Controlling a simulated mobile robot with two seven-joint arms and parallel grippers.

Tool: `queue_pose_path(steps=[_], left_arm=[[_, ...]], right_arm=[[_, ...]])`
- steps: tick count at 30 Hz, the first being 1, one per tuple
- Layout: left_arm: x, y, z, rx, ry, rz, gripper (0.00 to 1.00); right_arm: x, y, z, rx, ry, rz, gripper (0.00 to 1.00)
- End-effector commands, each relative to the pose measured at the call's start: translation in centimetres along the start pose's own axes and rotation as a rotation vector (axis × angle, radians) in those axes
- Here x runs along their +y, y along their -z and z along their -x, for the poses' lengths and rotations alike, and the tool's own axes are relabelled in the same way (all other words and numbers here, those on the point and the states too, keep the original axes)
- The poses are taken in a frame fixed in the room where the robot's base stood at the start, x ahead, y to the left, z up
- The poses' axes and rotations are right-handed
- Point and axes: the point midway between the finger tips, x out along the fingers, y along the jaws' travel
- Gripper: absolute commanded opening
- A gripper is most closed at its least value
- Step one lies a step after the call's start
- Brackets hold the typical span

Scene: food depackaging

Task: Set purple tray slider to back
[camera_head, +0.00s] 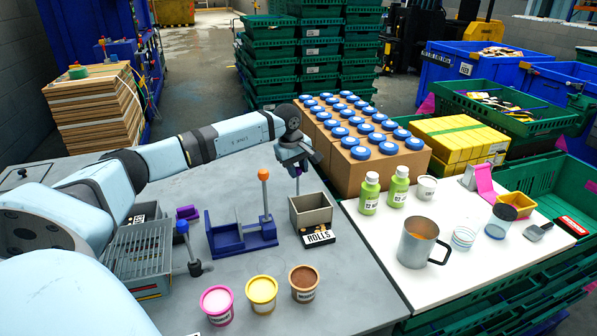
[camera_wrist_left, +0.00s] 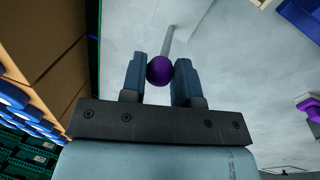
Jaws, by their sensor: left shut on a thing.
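My left gripper (camera_head: 298,170) is shut on a purple ball knob (camera_wrist_left: 160,70), which sits between both fingers in the left wrist view. A thin grey rod (camera_wrist_left: 168,42) runs from the knob. In the head view the gripper is above the small grey box (camera_head: 311,212), and the knob is mostly hidden by the fingers. A small purple part (camera_head: 187,213) shows left of the blue tray; another purple part (camera_wrist_left: 308,105) shows at the right of the left wrist view. I cannot tell whether either belongs to the purple tray slider. My right gripper is not in view.
A blue tray (camera_head: 224,241) with an orange-knobbed lever (camera_head: 263,176) stands near the gripper. A grey slotted tray (camera_head: 140,250) and a blue-knobbed lever (camera_head: 183,228) are at left. Three tubs, including a yellow one (camera_head: 261,292), stand in front. Brown boxes (camera_head: 372,172) stand behind right.

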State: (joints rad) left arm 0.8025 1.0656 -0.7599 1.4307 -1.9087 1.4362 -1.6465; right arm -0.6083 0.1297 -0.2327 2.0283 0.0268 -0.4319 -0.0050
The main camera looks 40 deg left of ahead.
Motion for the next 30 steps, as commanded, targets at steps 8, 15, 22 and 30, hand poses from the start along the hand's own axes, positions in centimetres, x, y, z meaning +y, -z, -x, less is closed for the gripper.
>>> queue_pose_path(steps=[8,15,22,30], left_arm=[[0.0,0.3,0.2,0.006,-0.005,0.004,0.54],[0.1,0.2,0.6,0.005,-0.005,0.003,0.54],[0.1,0.3,4.4,0.007,-0.007,0.003,0.54],[0.1,0.3,10.5,0.006,-0.007,0.003,0.54]], right_arm=[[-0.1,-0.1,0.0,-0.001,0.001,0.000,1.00],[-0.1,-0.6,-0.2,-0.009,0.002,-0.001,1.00],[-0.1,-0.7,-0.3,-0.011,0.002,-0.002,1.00],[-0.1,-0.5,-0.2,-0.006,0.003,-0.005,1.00]])
